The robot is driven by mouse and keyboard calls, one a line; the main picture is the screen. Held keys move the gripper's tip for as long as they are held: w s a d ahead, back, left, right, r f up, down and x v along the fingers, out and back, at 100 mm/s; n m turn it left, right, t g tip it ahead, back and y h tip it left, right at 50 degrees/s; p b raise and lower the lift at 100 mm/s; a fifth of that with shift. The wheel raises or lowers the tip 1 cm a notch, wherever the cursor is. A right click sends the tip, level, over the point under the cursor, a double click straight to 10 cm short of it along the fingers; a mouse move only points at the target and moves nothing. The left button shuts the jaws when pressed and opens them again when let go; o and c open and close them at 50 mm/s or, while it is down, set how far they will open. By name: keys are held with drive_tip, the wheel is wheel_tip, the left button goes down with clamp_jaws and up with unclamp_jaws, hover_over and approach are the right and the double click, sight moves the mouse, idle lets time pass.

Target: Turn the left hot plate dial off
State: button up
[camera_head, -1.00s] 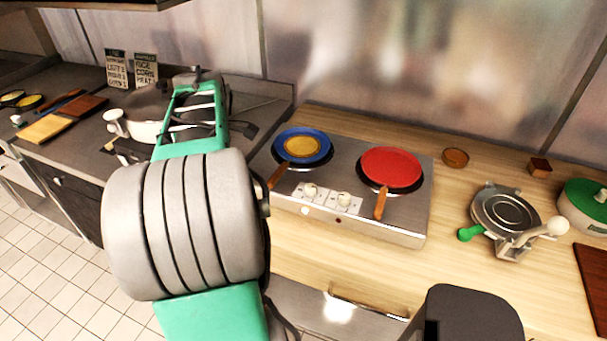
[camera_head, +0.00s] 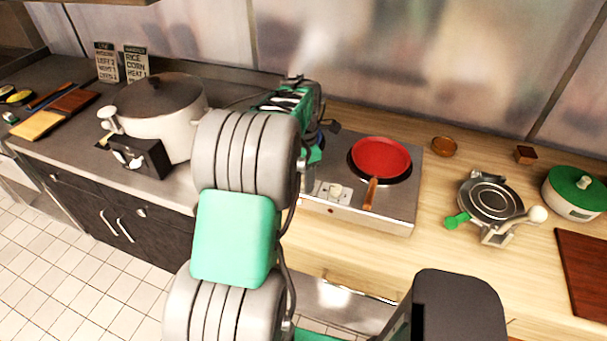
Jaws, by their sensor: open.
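The steel hot plate unit (camera_head: 398,208) stands on the wooden counter. Its right dial (camera_head: 336,191) shows as a pale knob on a white plate at the front. The left dial is hidden behind my arm, so its setting cannot be seen. A red pan (camera_head: 381,157) with a wooden handle sits on the right burner. The left burner and the blue pan are almost wholly covered by my arm. My arm's far end reaches over the left side of the unit. My gripper's fingers are hidden behind the arm, and no contact with a dial can be seen.
A large lidded pot (camera_head: 160,125) stands left of my arm on the dark counter. A round waffle iron (camera_head: 490,200), a green-lidded pot (camera_head: 574,193) and a dark red board (camera_head: 588,270) are on the right. The wood right of the hot plate is partly clear.

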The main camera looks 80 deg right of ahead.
clamp_jaws()
idle(0.5)
